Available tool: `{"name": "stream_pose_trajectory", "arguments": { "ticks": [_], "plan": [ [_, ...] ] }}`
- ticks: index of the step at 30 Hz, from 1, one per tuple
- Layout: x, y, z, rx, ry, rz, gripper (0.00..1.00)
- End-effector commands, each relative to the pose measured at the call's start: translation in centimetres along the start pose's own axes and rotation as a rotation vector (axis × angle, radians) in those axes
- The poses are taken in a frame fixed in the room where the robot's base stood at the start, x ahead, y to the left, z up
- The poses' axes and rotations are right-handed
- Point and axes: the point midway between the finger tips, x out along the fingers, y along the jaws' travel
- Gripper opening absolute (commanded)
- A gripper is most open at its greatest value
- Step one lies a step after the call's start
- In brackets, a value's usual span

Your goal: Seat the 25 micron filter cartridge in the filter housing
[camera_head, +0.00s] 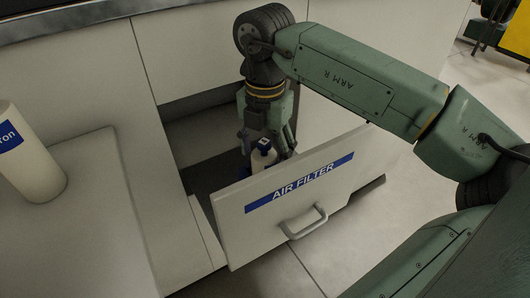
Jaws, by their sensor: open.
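A white cylinder (28,155) with a blue label ending in "ron" stands upright on a pale surface at the left edge. The rest of its label is cut off, so I cannot read its micron number. A pulled-out drawer (235,225) has a white front marked "AIR FILTER".
The drawer front has a grey bar handle (304,222). White cabinet panels (200,45) stand behind and left of the opening. The pale surface (95,230) at left has free room around the cylinder. Bare tiled floor (390,190) lies to the right.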

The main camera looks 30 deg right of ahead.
Motion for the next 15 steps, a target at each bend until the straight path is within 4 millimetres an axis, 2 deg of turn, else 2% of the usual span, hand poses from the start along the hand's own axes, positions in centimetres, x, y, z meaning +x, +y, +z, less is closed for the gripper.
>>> {"name": "stream_pose_trajectory", "arguments": {
  "ticks": [1,9,12,15],
  "plan": [
    [-1.7,0.0,0.0,0.001,-0.001,0.0,0.64],
    [-7.7,0.0,0.0,0.001,0.0,0.001,0.64],
    [-9.3,0.0,0.0,0.001,0.0,-0.001,0.64],
    [-10.0,0.0,0.0,0.0,0.001,-0.001,0.64]
  ]
}}
